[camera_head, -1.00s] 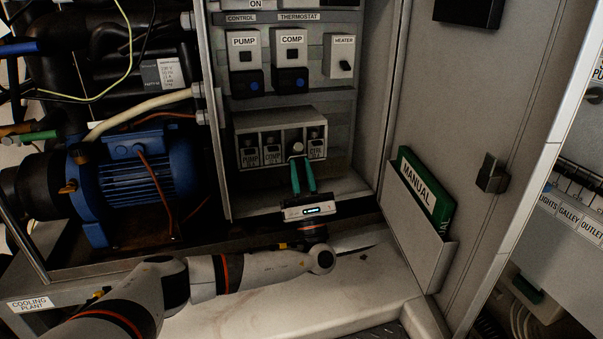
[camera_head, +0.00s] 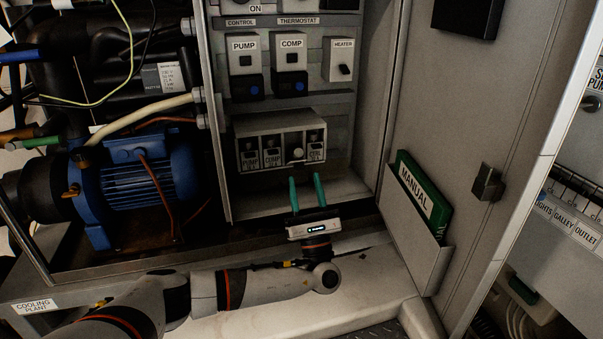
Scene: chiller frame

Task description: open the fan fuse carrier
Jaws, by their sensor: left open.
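The fuse block (camera_head: 262,128) is a grey housing low in the cabinet, with several fuse carriers side by side. The pump carrier (camera_head: 250,155), comp carrier (camera_head: 272,154) and control carrier (camera_head: 315,150) stand upright with their labels showing. The third carrier from the left, between comp and control, is the fan carrier (camera_head: 297,154). Its pale round end sits low at the front and its label does not show; it looks tilted outward. My left gripper (camera_head: 306,177) has green fingers, is open and empty, and points up just below and in front of this carrier, apart from it. My right gripper is not in view.
Pump and comp switches (camera_head: 290,65) and a heater switch (camera_head: 341,62) are above the block. A blue motor (camera_head: 140,180) is at the left. The open door at the right bears a green manual (camera_head: 425,190) in a pocket. The pale ledge (camera_head: 270,322) below is mostly clear.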

